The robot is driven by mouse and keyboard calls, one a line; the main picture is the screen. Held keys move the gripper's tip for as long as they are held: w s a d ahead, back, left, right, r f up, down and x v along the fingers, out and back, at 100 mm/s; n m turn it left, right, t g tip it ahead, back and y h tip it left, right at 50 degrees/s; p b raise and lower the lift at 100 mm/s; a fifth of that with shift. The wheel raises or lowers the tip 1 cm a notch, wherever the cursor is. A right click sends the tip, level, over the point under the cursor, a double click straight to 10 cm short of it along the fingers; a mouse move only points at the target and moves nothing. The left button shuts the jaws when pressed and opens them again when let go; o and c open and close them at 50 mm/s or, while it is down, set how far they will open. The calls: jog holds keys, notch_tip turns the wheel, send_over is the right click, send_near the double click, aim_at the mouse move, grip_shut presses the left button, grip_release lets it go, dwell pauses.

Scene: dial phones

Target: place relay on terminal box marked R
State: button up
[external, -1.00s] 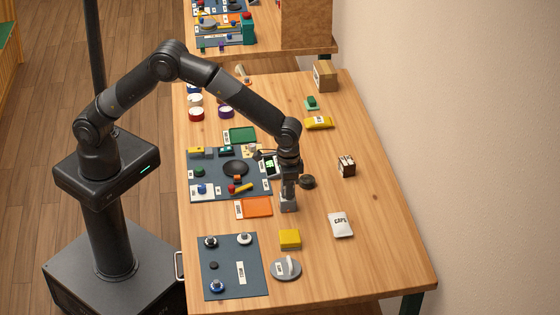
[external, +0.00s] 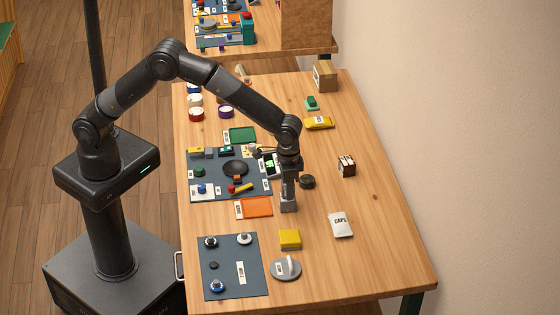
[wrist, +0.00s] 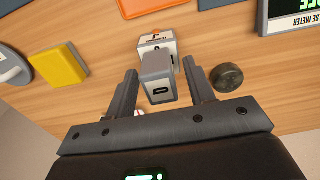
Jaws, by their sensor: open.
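My gripper (wrist: 160,72) is open, pointing down over the table; it also shows in the external view (external: 289,184). A grey block with a dark slot, apparently the relay (wrist: 157,82), stands between the two fingers in the wrist view. Just beyond it is a pale grey box with a printed label and a reddish mark, apparently the terminal box (wrist: 150,45). The label's letter is too small to read surely. In the external view a grey body (external: 288,205) shows below my gripper; I cannot tell relay from box there, nor whether they touch.
A dark round knob (wrist: 226,77) lies close to the right finger. A yellow block (wrist: 59,64) and a grey disc with an upright handle (external: 286,268) are nearby. An orange tray (external: 256,207) lies left of my gripper, a white CAPS packet (external: 340,224) right. The right-hand table is mostly clear.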

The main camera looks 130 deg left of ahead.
notch_tip(320, 180, up, 11)
jog(key=s+d+r+m+t, duration=0.1)
jog(key=s+d+r+m, duration=0.1)
jog(key=s+d+r, duration=0.55)
jog(key=s+d+r+m+t, duration=0.2)
jog(key=s+d+r, duration=0.3)
jog(key=s, duration=0.5)
jog(key=s+d+r+m+t, duration=0.1)
jog(key=s+d+r+m, duration=0.15)
jog(key=s+d, duration=0.6)
jog(key=s+d+f+m, duration=0.1)
jog(key=s, duration=0.4)
jog(key=s+d+f+m+t, duration=0.1)
jog(key=s+d+f, duration=0.1)
jog(key=s, duration=0.4)
jog(key=shift+s+t, duration=0.25)
jog(key=shift+t, duration=0.05)
